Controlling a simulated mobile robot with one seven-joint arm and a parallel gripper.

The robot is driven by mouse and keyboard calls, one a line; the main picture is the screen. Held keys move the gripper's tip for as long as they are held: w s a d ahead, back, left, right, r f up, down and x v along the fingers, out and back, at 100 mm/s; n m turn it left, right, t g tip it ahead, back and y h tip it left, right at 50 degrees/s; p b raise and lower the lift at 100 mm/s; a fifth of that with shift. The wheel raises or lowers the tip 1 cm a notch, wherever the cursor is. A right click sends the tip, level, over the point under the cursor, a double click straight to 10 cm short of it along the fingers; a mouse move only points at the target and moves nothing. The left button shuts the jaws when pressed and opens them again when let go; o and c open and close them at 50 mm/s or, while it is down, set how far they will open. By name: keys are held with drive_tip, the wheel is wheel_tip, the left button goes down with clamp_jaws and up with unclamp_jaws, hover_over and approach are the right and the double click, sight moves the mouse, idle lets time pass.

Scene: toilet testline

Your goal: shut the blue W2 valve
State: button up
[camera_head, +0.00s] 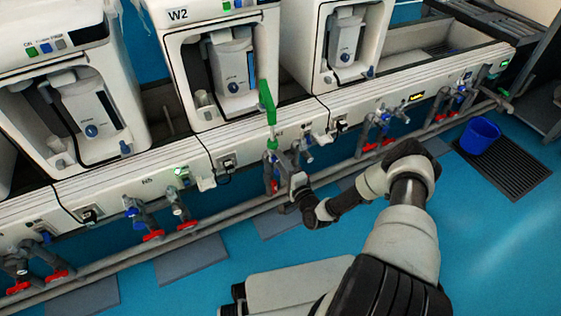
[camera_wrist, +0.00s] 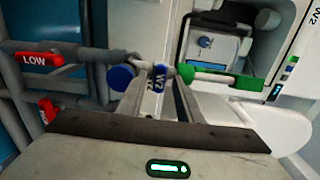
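In the head view my gripper (camera_head: 286,162) is at the pipes below the W2 machine (camera_head: 180,14), and my arm and gripper partly hide the valve there. A green lever (camera_wrist: 208,75) extends right from the same fitting.
The green piece (camera_head: 267,102) stands upright above the fitting in the head view. Red LOW handle (camera_wrist: 40,60) and pipes lie left in the wrist view. Neighbouring valves (camera_head: 378,118) line the bench. The blue floor in front is mostly clear.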

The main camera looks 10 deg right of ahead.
drive_tip(key=p+v, duration=0.3)
drive_tip(key=v, duration=1.4)
drive_tip(key=shift+s, duration=0.2)
drive_tip(key=shift+d, duration=0.15)
